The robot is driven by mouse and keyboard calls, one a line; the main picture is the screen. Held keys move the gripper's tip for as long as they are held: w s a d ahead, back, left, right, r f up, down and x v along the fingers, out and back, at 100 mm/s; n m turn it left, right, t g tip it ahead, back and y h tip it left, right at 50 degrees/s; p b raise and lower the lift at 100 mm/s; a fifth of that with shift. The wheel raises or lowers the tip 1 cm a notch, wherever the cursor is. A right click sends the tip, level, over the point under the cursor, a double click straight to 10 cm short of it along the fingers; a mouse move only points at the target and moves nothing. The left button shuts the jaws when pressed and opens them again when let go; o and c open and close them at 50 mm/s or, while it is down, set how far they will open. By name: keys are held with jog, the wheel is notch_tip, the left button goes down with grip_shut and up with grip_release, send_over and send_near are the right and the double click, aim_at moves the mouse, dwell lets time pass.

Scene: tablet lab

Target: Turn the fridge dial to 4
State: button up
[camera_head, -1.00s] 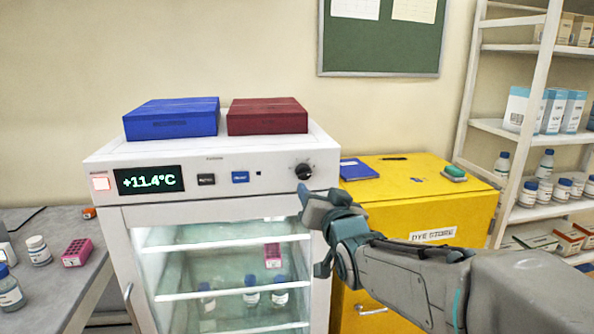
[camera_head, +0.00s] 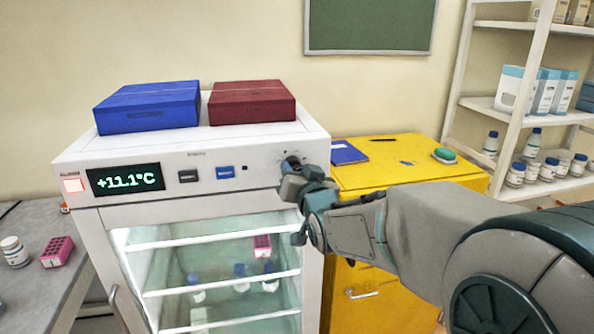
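The white fridge (camera_head: 75,158) stands left of centre, with a lit display (camera_head: 125,179) reading +11.1°C. Its dark dial (camera_head: 291,161) is at the right end of the front panel, mostly hidden behind my gripper. My gripper (camera_head: 290,172) is at the dial, its fingers over or against it. I cannot tell whether the fingers touch or grip the dial, and the dial's numbers and pointer are not readable.
A blue box (camera_head: 148,108) and a dark red box (camera_head: 252,102) lie on the fridge top. A yellow cabinet (camera_head: 400,175) stands right of the fridge, behind my arm. A grey bench (camera_head: 35,290) with a pink rack (camera_head: 57,251) is at the left.

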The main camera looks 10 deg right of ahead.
jog(key=c, duration=0.3)
jog(key=shift+f+b, duration=0.1)
jog(key=shift+b, duration=0.3)
jog(key=n+b, duration=0.9)
jog(key=n+h+b, duration=0.1)
jog(key=n+b, duration=0.8)
jog(key=shift+a+r+n+g, duration=0.15)
jog(key=shift+r+n+g, duration=0.05)
jog(key=shift+n+g, duration=0.2)
jog(key=shift+r, duration=0.1)
jog(key=o, duration=1)
jog(key=shift+c, duration=0.2)
